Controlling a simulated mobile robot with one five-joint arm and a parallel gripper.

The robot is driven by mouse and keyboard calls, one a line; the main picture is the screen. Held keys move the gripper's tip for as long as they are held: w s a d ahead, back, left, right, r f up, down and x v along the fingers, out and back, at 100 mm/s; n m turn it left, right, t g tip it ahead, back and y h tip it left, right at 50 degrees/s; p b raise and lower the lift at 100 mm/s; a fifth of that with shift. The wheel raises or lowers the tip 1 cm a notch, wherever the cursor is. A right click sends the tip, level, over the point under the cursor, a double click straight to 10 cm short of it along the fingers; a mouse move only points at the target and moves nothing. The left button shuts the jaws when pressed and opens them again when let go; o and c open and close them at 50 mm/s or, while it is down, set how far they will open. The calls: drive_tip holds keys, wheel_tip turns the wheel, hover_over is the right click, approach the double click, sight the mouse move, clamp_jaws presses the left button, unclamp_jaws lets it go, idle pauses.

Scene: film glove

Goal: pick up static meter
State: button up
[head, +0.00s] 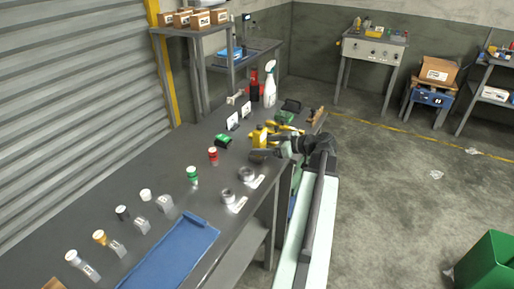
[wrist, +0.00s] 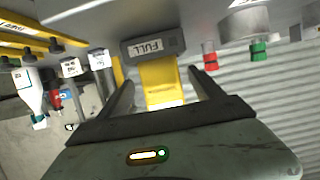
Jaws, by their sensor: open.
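What looks like the static meter, a yellow body with a dark end (wrist: 155,46) bearing a small pale lettered panel, is centred in the wrist view. In the head view its yellow body (head: 260,136) is on the dark workbench, close by my gripper (head: 268,153). My gripper (wrist: 161,76) is open, with one dark finger on each side of the yellow body. There is a visible gap at the fingers, and I cannot tell whether either touches it. My gripper and arm hide part of the meter in the head view.
On the workbench (head: 125,175), a green item (head: 222,141), a red-capped bottle (head: 213,156) and grey rings (head: 246,174) are nearby. A white spray bottle (head: 269,88) stands behind. A blue mat (head: 165,255) lies at the front. The floor to the right is mostly clear.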

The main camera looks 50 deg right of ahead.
sight(253, 144)
drive_tip(key=b+x, duration=0.1)
drive_tip(key=x, duration=0.4)
drive_tip(key=shift+a+r, duration=0.1)
drive_tip(key=shift+r, duration=0.1)
drive_tip(key=c, duration=1.6)
